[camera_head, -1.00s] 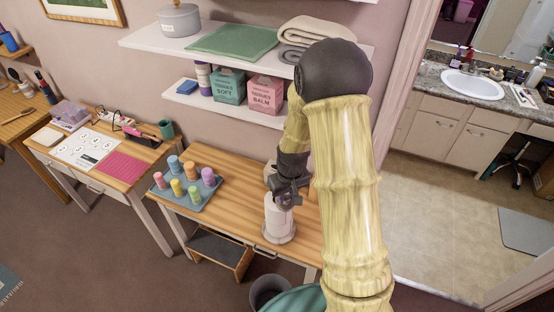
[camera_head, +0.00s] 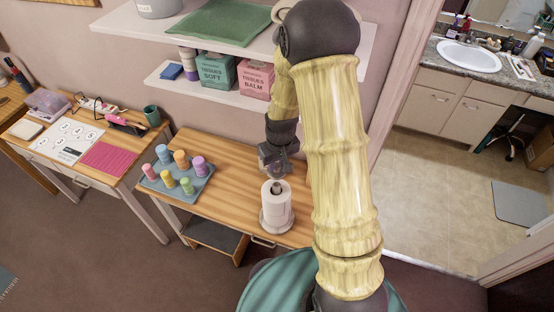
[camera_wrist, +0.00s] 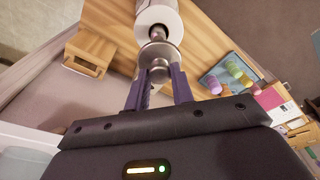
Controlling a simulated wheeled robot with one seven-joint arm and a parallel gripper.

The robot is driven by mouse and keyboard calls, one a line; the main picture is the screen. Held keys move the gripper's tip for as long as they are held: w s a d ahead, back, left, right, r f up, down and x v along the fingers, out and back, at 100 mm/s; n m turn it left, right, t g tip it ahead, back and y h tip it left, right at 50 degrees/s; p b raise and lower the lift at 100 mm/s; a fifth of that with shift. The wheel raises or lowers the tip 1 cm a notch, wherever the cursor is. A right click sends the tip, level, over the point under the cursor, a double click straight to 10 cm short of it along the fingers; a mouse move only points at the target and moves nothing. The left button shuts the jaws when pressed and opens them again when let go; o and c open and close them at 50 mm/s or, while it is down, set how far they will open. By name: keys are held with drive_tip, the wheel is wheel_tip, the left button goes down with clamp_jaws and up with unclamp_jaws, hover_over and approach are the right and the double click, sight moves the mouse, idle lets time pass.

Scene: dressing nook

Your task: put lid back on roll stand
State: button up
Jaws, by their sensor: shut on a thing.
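The roll stand (camera_head: 277,222) stands upright on the wooden table with a white paper roll (camera_head: 278,208) on it. The roll's open top and dark centre face up. My gripper (camera_head: 275,172) is above and behind the roll, apart from it. In the wrist view my gripper (camera_wrist: 160,76) is shut on the small knob of a round, shiny grey lid (camera_wrist: 152,52). The roll (camera_wrist: 157,18) shows beyond the lid, which partly overlaps the stand in that view. In the head view the lid is mostly hidden or too small to make out.
A grey-blue tray (camera_head: 178,188) with several coloured pegs stands on the wooden table (camera_head: 228,187), left of the roll stand. Wall shelves (camera_head: 215,95) with tissue boxes are behind. A neighbouring desk (camera_head: 70,160) is at left. Bare tabletop lies between tray and stand.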

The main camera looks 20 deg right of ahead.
sight(277, 172)
drive_tip(key=shift+w+f+b, duration=0.2)
drive_tip(key=shift+f+b, duration=0.8)
drive_tip(key=shift+f, duration=0.4)
drive_tip(key=shift+s+f+b, duration=0.2)
drive_tip(key=shift+f+b, duration=0.55)
drive_tip(key=shift+f, duration=0.2)
drive_tip(key=shift+w+f+b, duration=0.15)
drive_tip(key=shift+f+b, duration=0.45)
drive_tip(key=shift+f, duration=0.25)
drive_tip(key=shift+f+b, duration=0.25)
drive_tip(key=shift+b, duration=0.05)
drive_tip(key=o, duration=1.5)
drive_tip(key=shift+o, duration=0.2)
drive_tip(key=shift+r, duration=0.1)
